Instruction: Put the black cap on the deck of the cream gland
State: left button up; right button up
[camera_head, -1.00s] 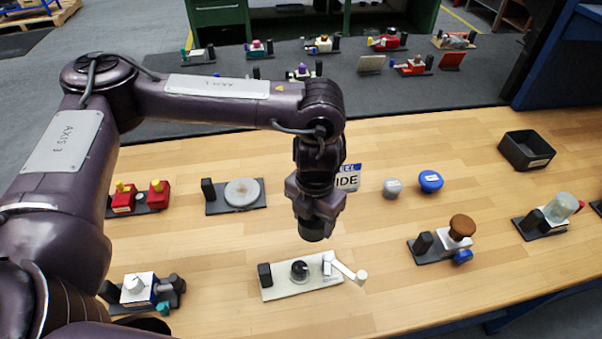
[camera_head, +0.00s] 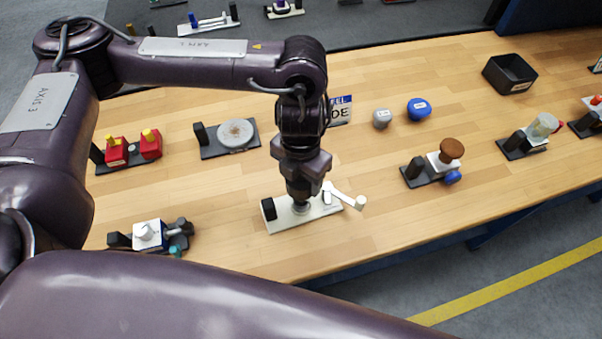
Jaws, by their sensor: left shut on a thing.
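The cream gland (camera_head: 285,222) is a cream plate near the front of the bench, with a black block at its left end and a white lever at its right. My left gripper (camera_head: 301,196) points down over the plate's middle. It is shut on the dark cap (camera_head: 300,190), which is mostly hidden by the jaws and hard to tell from them. The cap is over or against the round grey seat (camera_head: 301,209) on the plate; I cannot tell whether they touch. My right gripper is out of view.
A grey knob (camera_head: 382,118) and a blue knob (camera_head: 419,109) stand behind to the right. A brown-knobbed fixture (camera_head: 451,150) is to the right, and a white-and-blue valve fixture (camera_head: 150,235) to the left. A black bin (camera_head: 510,73) stands at the back right. Bench around the plate is clear.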

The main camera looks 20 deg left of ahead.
aim_at(301, 184)
pick_arm(q)
notch_tip(301, 184, down, 3)
jog(key=shift+d+b, duration=0.1)
jog(key=shift+b, duration=0.9)
jog(key=shift+f+b, duration=0.85)
jog(key=shift+f, duration=0.15)
jog(key=shift+w, duration=0.1)
jog(key=shift+p, duration=0.3)
jog(key=shift+f+b, duration=2)
jog(key=shift+f, duration=0.35)
jog(key=o, duration=1.2)
